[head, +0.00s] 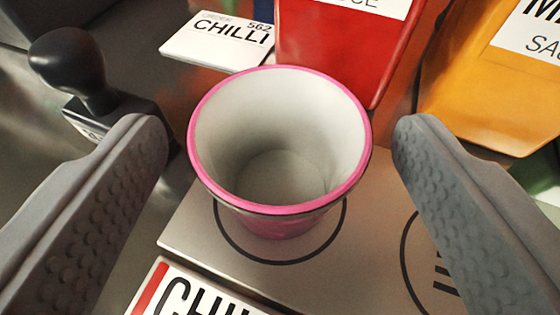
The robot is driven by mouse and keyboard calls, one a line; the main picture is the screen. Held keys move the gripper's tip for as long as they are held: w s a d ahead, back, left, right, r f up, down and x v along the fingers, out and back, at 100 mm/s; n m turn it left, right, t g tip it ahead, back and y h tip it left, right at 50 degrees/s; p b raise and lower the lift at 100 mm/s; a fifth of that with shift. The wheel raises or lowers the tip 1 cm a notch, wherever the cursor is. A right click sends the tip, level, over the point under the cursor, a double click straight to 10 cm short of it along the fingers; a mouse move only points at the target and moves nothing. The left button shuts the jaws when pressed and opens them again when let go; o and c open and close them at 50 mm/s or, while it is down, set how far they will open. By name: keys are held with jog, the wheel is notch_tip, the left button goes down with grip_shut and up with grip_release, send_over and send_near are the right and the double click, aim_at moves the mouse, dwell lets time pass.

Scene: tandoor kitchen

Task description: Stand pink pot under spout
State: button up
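The pink pot (280,222) stands upright between my fingers, with a pink rim and an empty off-white inside. Its base is over a dark ring marked on a metal plate (375,215). My gripper (281,140) is open, with one grey padded finger on each side of the pot. Clear gaps show between both fingers and the pot. No spout can be made out in this view.
A black-knobbed stamp (75,70) stands at the left. Behind the pot are a white CHILLI card (220,40), a red sauce container (340,55) and an orange sauce container (485,85). Another label card (190,295) lies in front. A second ring mark is at right.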

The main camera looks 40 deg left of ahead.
jog(key=shift+s+d+r, duration=0.1)
jog(key=shift+s+r, duration=0.1)
jog(key=shift+r, duration=0.05)
jog(key=v, duration=1.1)
jog(key=shift+s+d, duration=0.2)
jog(key=shift+r, duration=0.15)
jog(key=s+d+r+m+t+h, duration=0.2)
jog(key=d+r, duration=0.2)
jog(key=d, duration=0.5)
jog(key=s+d+r+m+t+h, duration=0.15)
jog(key=d+r, duration=0.25)
jog(key=d, duration=0.5)
jog(key=s+d+r+m+t+h, duration=0.1)
jog(key=s+d+r+m+h, duration=0.1)
jog(key=s+d, duration=0.4)
jog(key=s+d+r+m+t+h, duration=0.1)
jog(key=s+d+r+h, duration=0.1)
jog(key=s+d+r, duration=0.2)
jog(key=s+d, duration=0.3)
jog(key=d, duration=0.2)
jog(key=shift+s+m+h, duration=0.2)
jog(key=shift+m+h, duration=0.15)
